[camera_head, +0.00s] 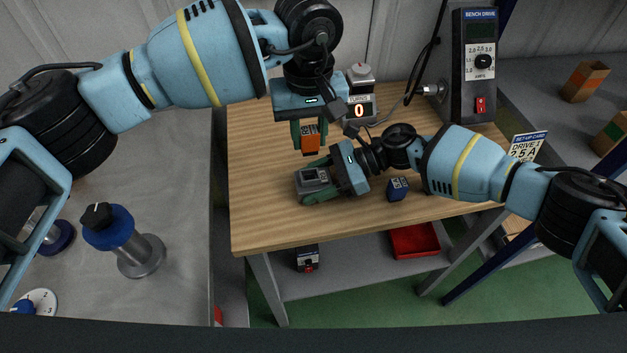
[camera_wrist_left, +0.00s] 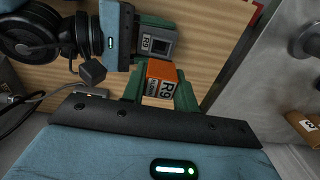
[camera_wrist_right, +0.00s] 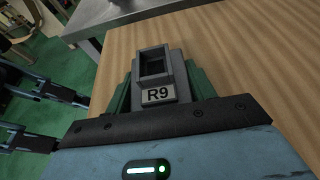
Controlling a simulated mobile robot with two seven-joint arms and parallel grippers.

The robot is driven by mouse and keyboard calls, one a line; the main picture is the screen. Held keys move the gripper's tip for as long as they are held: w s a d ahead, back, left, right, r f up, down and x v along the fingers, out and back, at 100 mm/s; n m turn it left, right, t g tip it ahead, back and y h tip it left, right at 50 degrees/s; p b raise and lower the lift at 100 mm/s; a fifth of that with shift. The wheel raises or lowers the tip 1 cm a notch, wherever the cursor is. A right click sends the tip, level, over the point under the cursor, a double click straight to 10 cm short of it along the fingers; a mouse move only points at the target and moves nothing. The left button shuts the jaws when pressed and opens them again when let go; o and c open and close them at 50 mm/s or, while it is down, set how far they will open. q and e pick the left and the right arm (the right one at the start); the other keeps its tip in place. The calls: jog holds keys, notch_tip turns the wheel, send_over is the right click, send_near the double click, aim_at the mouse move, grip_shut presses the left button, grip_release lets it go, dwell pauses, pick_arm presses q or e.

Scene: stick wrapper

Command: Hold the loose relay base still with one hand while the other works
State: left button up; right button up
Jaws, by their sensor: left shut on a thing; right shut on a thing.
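The grey relay base (camera_head: 312,176) sits on the wooden table near its front left. It has a square opening and an R9 label in the right wrist view (camera_wrist_right: 154,66). My right gripper (camera_head: 319,179) is shut on it, green fingers on either side. My left gripper (camera_head: 309,135) is shut on an orange relay (camera_head: 311,143), held behind the base and apart from it. The orange relay also bears an R9 label in the left wrist view (camera_wrist_left: 160,78), where the base (camera_wrist_left: 156,43) shows beyond it. The relay's underside is hidden.
A dark blue block (camera_head: 397,189) stands right of my right gripper. A TURNS display (camera_head: 361,108) reading 0 and the bench drive (camera_head: 475,65) with cables stand at the back. A red bin (camera_head: 414,241) is on the lower shelf. The table's front left is clear.

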pick_arm(q)
jog(key=shift+r, duration=0.1)
dwell(0.3)
pick_arm(e)
jog(key=o, duration=1.2)
jog(key=v, duration=1.2)
pick_arm(q)
jog(key=shift+r, duration=0.3)
pick_arm(e)
jog(key=shift+w+d+r, duration=0.2)
jog(key=shift+d+r, duration=0.6)
jog(key=shift+r, duration=0.25)
pick_arm(q)
jog(key=shift+r, duration=0.15)
pick_arm(e)
jog(key=d+r, duration=0.3)
jog(key=shift+w+r, duration=0.3)
jog(key=shift+r, duration=0.1)
